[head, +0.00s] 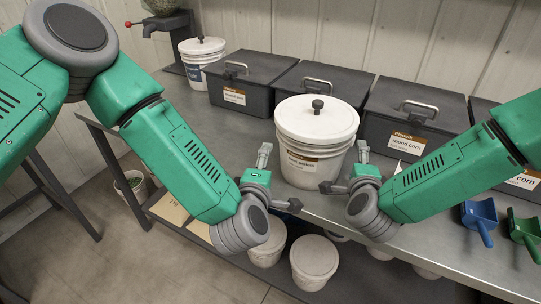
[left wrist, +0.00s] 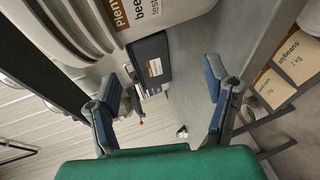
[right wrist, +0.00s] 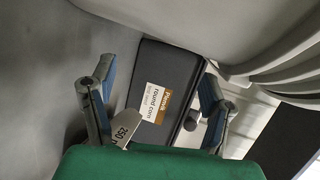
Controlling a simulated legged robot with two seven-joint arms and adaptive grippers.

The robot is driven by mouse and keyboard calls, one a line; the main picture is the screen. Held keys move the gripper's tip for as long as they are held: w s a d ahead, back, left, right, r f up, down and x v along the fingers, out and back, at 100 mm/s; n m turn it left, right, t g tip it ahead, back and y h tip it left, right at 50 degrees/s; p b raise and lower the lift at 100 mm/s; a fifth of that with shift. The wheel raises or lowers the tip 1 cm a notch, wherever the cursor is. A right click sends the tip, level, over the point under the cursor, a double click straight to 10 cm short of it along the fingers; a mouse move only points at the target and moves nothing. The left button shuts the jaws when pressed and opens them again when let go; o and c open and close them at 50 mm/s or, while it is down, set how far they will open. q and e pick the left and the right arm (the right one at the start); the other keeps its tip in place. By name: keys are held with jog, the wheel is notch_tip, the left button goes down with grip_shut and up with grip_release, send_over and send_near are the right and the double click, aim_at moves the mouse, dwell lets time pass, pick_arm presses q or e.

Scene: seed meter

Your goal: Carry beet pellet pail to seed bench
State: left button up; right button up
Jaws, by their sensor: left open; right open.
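The beet pellet pail (head: 317,143) is white with a lid, a dark knob and a brown-and-white label. It stands upright near the front edge of the grey metal bench (head: 232,116). Its label shows part of "beet" in the left wrist view (left wrist: 150,10). My left gripper (head: 277,181) is open at the pail's left front side. My right gripper (head: 346,170) is open at its right side. No finger clearly grips the pail; whether any touches it I cannot tell. The pail's ribbed rim fills the right wrist view's upper right (right wrist: 275,50).
Dark lidded bins, including a round corn bin (head: 412,118), line the back of the bench. A smaller white pail (head: 201,62) stands at the back left. Blue (head: 480,216) and green (head: 524,230) scoops lie at right. White pails (head: 314,262) stand below the bench.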

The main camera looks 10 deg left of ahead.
jog(key=v, duration=0.6)
jog(key=shift+s, duration=0.35)
jog(key=shift+s+d+r, duration=0.15)
jog(key=shift+s+r, duration=0.05)
jog(key=shift+s, duration=0.4)
